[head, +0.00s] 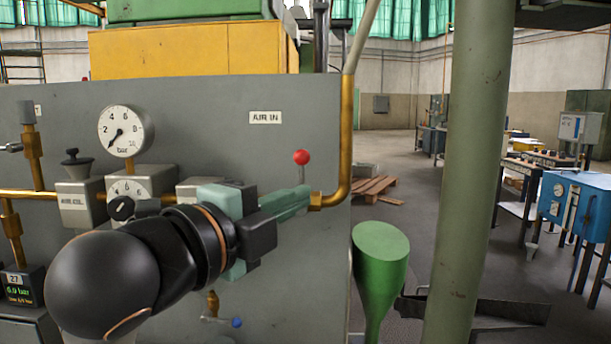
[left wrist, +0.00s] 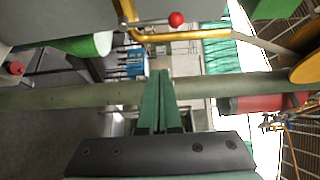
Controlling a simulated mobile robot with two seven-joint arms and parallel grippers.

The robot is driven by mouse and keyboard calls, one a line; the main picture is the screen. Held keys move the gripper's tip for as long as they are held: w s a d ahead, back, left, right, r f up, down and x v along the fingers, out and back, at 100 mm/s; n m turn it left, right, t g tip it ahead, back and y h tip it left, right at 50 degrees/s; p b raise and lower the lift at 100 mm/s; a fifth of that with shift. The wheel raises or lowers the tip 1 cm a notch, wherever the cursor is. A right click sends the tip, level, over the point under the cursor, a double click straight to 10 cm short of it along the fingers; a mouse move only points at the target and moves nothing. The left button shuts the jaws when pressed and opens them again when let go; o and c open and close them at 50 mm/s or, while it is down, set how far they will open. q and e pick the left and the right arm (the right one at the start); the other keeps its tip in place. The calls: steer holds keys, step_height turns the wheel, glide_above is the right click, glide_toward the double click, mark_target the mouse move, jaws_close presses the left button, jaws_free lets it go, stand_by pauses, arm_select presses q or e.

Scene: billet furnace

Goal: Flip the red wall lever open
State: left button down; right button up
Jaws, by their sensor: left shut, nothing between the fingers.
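The red wall lever ends in a red ball knob (head: 301,157) on a thin stem that stands upright below the "AIR IN" label, by the brass pipe. The lower stem is hidden behind my fingertips in the head view. In the left wrist view the red knob (left wrist: 176,18) is at the top, beyond and apart from the fingertips. My left gripper (head: 303,199) is shut and empty, its green fingers pointing right, just below the knob in the picture. The closed fingers also show in the left wrist view (left wrist: 158,100). My right gripper is not in view.
The brass pipe (head: 346,140) bends upward right of the lever. A grey panel (head: 225,125) carries a pressure gauge (head: 126,131) and valves. A green pillar (head: 468,150) and a green funnel-shaped object (head: 380,260) stand to the right. Floor beyond is partly open.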

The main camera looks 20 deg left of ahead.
mark_target(302, 182)
arm_select(q)
steer(key=p+x, duration=0.8)
steer(key=x, duration=0.2)
steer(key=a, duration=0.4)
steer(key=shift+s, duration=0.4)
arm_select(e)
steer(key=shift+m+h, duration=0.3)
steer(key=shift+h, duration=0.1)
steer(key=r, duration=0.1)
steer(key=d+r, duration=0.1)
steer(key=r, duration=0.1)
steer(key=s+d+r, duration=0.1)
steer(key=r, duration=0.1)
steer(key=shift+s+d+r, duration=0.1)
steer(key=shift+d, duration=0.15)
arm_select(q)
steer(key=shift+w, duration=0.1)
